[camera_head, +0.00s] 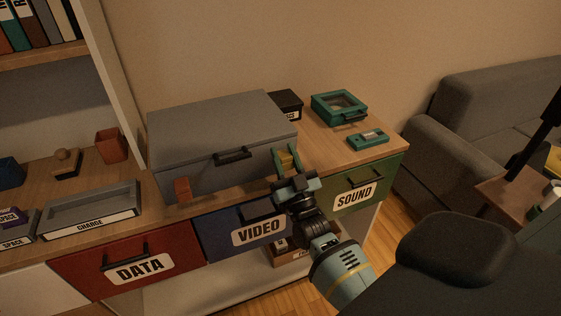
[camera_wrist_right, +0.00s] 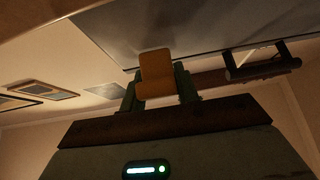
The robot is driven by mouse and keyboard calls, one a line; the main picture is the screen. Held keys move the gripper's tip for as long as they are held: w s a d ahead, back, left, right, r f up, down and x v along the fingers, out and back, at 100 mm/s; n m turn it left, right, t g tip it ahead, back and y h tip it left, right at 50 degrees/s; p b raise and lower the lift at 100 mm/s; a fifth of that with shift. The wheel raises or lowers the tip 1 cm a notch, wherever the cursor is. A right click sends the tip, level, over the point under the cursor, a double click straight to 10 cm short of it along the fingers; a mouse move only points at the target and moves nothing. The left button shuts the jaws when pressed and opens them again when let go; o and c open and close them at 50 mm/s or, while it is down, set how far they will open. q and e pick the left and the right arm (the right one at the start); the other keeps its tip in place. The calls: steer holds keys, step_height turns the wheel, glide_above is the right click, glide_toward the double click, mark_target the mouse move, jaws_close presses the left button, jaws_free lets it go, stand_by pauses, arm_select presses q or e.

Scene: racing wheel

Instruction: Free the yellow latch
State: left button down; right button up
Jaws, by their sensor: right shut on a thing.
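A large grey case (camera_head: 215,130) with a black handle (camera_head: 233,156) sits on the wooden cabinet top. The yellow latch (camera_head: 287,161) is on the right part of its front face. My right gripper (camera_head: 286,164) is at the latch, its green fingers on either side of it and shut on it. In the right wrist view the yellow latch (camera_wrist_right: 156,74) stands between the fingers, against the grey case. A second, reddish latch (camera_head: 183,189) is on the left part of the case front. My left gripper is not in view.
Drawers marked DATA (camera_head: 128,265), VIDEO and SOUND are below. A grey sofa (camera_head: 480,120) stands at right.

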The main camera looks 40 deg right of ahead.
steer(key=shift+f+b, duration=0.35)
steer(key=shift+f, duration=0.05)
steer(key=shift+t, duration=0.4)
steer(key=shift+r+b, duration=0.25)
steer(key=shift+b, duration=0.2)
